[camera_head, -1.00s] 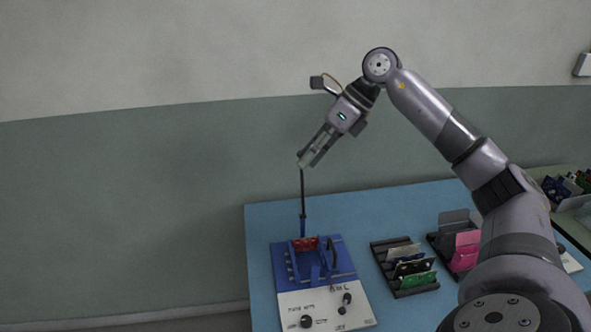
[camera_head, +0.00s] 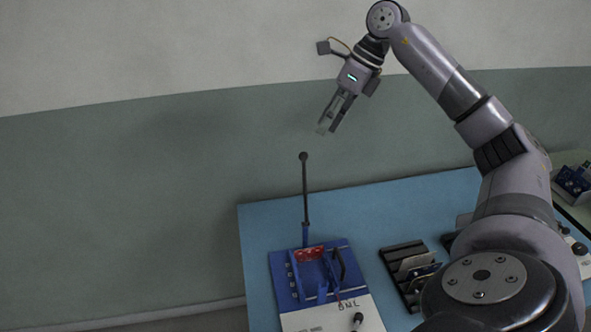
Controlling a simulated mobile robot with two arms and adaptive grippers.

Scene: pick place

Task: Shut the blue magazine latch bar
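The blue magazine (camera_head: 283,268) is mounted on a board on the table, with a red piece (camera_head: 311,254) inside it at the back. Its latch bar (camera_head: 305,190) is a thin dark rod with a round knob on top and a blue foot. It stands nearly upright at the magazine's back edge, swung up off the magazine. My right gripper (camera_head: 328,130) is above and to the right of the knob in the picture, apart from it. Its fingers show a small gap with nothing between them. My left gripper is not in view.
A black rack (camera_head: 392,262) holding several cards stands to the right of the magazine, partly hidden by my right arm. The board's white front part (camera_head: 318,318) has dark knobs. The blue table (camera_head: 265,225) is clear behind the magazine. A wall rises behind.

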